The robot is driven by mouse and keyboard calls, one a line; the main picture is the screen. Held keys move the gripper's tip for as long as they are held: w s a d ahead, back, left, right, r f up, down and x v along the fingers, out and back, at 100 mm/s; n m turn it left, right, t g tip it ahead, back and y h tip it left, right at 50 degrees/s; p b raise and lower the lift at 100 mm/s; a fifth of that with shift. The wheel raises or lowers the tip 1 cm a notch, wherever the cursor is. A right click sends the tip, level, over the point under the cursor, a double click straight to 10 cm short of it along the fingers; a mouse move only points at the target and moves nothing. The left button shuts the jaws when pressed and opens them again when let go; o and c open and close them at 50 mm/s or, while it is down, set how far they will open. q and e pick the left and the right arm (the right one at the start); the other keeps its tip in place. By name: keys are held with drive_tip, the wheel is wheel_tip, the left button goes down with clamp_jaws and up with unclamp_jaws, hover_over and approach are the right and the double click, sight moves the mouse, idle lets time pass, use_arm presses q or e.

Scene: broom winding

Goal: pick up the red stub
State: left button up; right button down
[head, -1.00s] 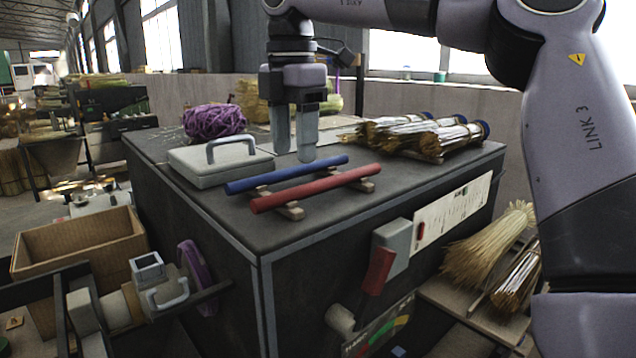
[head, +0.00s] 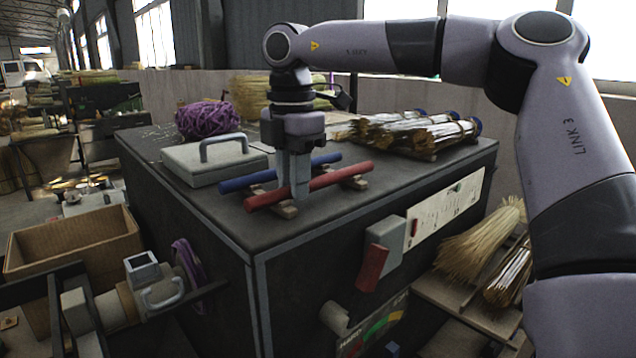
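The red stub (head: 335,179), a thin red rod, lies across small wooden rests on the dark bench top. A blue rod (head: 240,182) lies behind it, roughly parallel. My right gripper (head: 293,190) points straight down at the red stub, left of its middle. One finger overlaps the near side of the stub; the other finger is partly hidden behind it. Whether the fingers press on the stub cannot be told. My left gripper is not in view.
A grey handled box (head: 205,165) and purple twine (head: 207,120) lie left of the rods. Tied bundles (head: 410,132) lie behind right. A red lever (head: 372,268) is on the bench front. A cardboard box (head: 75,240) stands at left. The front bench top is clear.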

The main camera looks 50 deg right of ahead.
wheel_tip(320, 180, up, 10)
idle(0.7)
idle(0.6)
